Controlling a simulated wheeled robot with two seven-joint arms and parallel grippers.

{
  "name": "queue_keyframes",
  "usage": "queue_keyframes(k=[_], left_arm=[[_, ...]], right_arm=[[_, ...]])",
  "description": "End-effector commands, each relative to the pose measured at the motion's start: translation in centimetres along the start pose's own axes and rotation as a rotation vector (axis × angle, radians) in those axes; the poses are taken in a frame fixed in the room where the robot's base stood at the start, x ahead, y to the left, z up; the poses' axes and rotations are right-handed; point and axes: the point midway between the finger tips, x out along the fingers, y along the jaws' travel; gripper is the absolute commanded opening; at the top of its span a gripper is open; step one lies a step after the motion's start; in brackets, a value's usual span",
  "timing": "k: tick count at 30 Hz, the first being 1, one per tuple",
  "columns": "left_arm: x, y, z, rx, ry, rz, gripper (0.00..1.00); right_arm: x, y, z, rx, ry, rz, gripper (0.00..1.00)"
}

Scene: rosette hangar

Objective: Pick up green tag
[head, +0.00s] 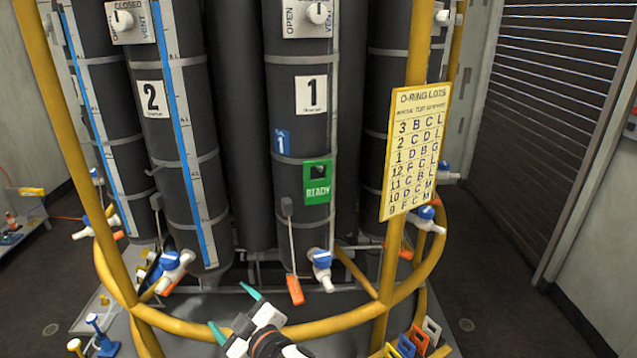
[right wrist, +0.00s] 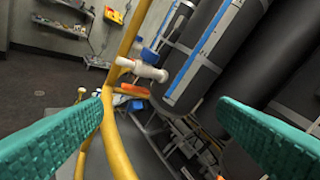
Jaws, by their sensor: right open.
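A green tag (head: 317,182) marked READY hangs on the front of the dark cylinder numbered 1 (head: 300,130), below a small blue label. My right gripper (head: 232,311) has teal fingertips and is at the bottom middle of the head view, lower than the tag and to its left. It is open, with nothing between its fingers in the right wrist view (right wrist: 160,106). The READY tag does not show in the right wrist view. My left gripper is not in view.
A yellow pipe rail (head: 285,329) curves around the cylinders in front, with upright posts. A yellow lot board (head: 415,150) hangs on the right post. White valves with blue parts (head: 322,270) stick out low down. Several coloured tags (head: 412,342) stand at bottom right.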

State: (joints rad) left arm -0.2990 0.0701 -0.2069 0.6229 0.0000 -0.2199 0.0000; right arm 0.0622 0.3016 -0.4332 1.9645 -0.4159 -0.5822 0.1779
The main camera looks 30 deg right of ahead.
Motion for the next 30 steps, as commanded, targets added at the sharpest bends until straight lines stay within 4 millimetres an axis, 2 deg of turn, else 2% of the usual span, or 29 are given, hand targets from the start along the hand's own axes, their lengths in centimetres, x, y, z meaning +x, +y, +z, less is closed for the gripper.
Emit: queue_keyframes(k=[1, 3, 6, 9, 13, 15, 18, 20, 22, 23, 26, 30], left_arm=[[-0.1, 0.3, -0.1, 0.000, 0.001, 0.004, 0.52], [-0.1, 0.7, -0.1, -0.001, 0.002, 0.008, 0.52], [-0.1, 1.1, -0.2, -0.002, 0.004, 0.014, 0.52], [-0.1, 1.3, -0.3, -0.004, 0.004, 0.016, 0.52], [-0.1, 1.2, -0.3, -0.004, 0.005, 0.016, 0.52], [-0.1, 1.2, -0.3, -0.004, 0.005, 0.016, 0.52], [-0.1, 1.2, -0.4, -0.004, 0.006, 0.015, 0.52], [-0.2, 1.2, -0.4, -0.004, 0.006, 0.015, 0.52], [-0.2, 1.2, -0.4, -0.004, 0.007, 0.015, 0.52], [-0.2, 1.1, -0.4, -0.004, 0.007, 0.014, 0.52], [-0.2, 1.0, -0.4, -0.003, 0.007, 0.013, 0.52], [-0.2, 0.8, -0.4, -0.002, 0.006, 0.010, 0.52]], right_arm=[[0.3, -1.4, 4.4, -0.048, -0.121, -0.022, 0.82], [0.7, -2.2, 9.5, -0.126, -0.287, -0.036, 0.82], [0.8, -2.5, 15.6, -0.259, -0.514, -0.029, 0.82], [0.5, -1.8, 20.9, -0.432, -0.741, 0.009, 0.82], [-0.4, -0.2, 25.7, -0.732, -1.016, 0.118, 0.82], [-0.8, 0.6, 26.7, -0.924, -1.126, 0.208, 0.82], [-0.6, 0.7, 26.3, -1.209, -1.208, 0.368, 0.82], [-0.1, -0.3, 25.3, -1.383, -1.207, 0.478, 0.82], [0.7, -2.5, 23.7, -1.580, -1.154, 0.614, 0.82], [1.0, -3.9, 22.9, -1.659, -1.115, 0.674, 0.82], [1.9, -10.1, 20.4, -1.889, -0.907, 0.875, 0.82], [1.1, -20.9, 17.9, -2.064, -0.504, 1.109, 0.82]])
